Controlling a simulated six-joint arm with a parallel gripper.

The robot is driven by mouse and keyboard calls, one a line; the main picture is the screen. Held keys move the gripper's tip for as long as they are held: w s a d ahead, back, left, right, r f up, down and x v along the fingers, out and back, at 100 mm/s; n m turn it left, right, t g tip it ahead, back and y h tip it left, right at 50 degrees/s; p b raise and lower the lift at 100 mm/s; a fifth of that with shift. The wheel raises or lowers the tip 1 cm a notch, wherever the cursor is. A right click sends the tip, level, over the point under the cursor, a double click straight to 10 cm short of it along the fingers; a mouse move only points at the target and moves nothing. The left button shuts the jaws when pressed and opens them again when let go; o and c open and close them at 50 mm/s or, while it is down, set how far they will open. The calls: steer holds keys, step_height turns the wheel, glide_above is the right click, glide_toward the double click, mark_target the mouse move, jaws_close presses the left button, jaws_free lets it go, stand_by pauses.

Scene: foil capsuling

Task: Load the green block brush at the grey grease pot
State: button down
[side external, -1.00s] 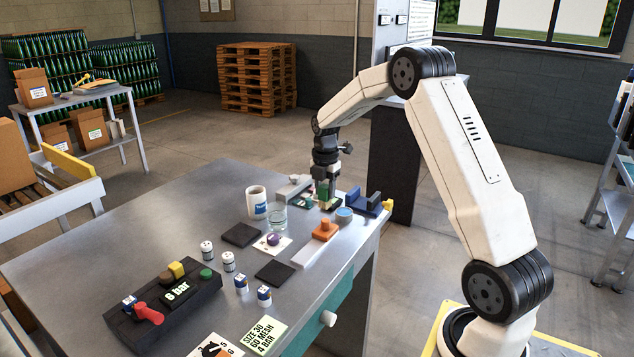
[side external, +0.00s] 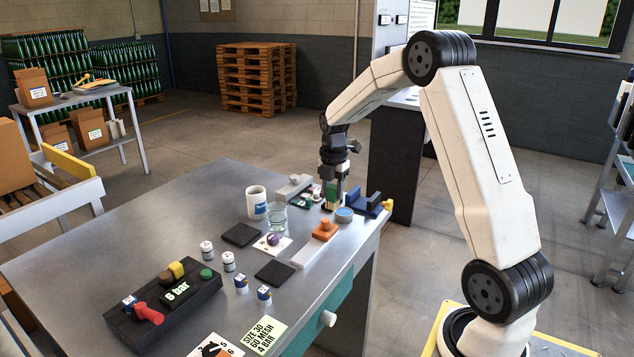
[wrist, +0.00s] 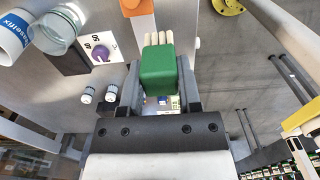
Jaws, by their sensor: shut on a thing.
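My gripper (side external: 333,184) is shut on the green block brush (side external: 331,196), low over the far right part of the bench. In the wrist view the brush's green block (wrist: 160,70) sits between the two fingers of my gripper (wrist: 158,84), with pale bristles showing beyond it. A small round grey pot with a bluish top (side external: 344,215) stands just right of and nearer than the brush; it looks like the grease pot. The brush appears apart from it, but any contact under the bristles is too small to tell.
An orange-handled block (side external: 324,232) lies in front, and a dark blue holder (side external: 368,204) stands to the right. A glass (side external: 277,216), a mug (side external: 257,203) and a purple knob on a white card (side external: 273,239) are left.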

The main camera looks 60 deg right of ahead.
steer(key=w+d+f+h, duration=0.1)
steer(key=d+h, duration=0.1)
steer(key=d, duration=0.4)
steer(key=w+d+f+h, duration=0.2)
steer(key=d, duration=0.4)
steer(key=shift+w+d+f, duration=0.2)
steer(key=shift+w+d, duration=0.05)
steer(key=shift+w, duration=0.05)
steer(key=shift+f, duration=0.1)
steer(key=shift+f, duration=2.85)
steer(key=shift+f, duration=0.55)
step_height(320, 180, up, 7)
stand_by(1.0)
steer(key=shift+a, duration=0.1)
stand_by(0.5)
